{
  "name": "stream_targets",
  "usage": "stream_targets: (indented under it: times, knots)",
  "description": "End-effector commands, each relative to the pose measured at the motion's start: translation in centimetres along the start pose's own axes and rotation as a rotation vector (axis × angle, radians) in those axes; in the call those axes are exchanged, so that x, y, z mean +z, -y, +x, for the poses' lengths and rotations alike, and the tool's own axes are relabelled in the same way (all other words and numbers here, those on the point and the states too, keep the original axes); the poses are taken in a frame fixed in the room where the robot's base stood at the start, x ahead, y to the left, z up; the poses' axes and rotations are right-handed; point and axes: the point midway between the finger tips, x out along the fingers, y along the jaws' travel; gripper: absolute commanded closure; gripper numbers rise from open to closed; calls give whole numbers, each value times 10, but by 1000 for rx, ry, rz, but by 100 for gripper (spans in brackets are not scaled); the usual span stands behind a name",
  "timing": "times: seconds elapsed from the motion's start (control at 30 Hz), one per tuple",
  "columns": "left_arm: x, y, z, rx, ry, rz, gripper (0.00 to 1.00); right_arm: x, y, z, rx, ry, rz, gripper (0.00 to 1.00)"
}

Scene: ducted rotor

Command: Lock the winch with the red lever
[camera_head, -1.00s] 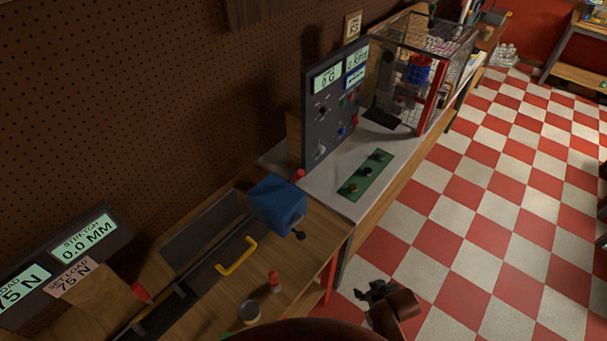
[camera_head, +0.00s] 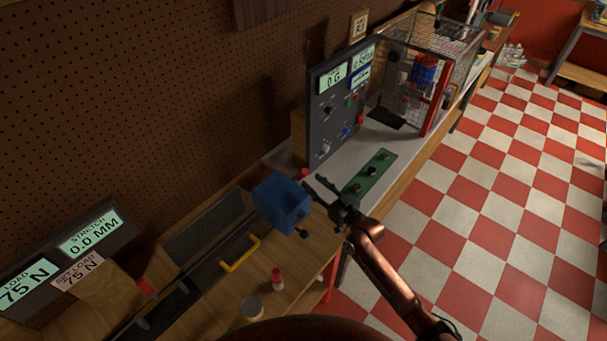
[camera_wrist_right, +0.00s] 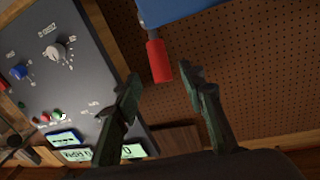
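The winch is a blue box (camera_head: 281,203) on the wooden bench, with a dark knob (camera_head: 303,233) at its front right. Its red lever (camera_head: 304,173) stands at the box's far right corner. In the right wrist view the red lever (camera_wrist_right: 159,62) hangs below the blue box (camera_wrist_right: 185,10). My right gripper (camera_head: 315,186) is just right of the box, near the lever. In the wrist view its fingers (camera_wrist_right: 161,77) are spread, with the lever's end in the gap between the tips as seen; contact is not visible. My left gripper is out of view.
A yellow handle (camera_head: 240,254) and a red-topped bottle (camera_head: 277,280) are on the bench in front of the winch. Checkered floor is open at right.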

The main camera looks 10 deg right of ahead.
Motion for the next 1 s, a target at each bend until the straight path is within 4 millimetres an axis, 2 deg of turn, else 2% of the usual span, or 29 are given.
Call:
stream_targets:
  times: [0.2, 0.4, 0.77, 1.0]
  knots:
    - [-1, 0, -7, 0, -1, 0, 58, -2, 1, 37, -1, 0, 0, 63]
    - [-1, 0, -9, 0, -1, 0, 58, -1, 1, 57, -1, 1, -1, 63]
    - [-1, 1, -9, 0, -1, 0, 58, 0, 1, 61, 0, 2, -1, 63]
    - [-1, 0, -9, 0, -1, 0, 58, 0, 1, 61, 0, 2, -1, 80]
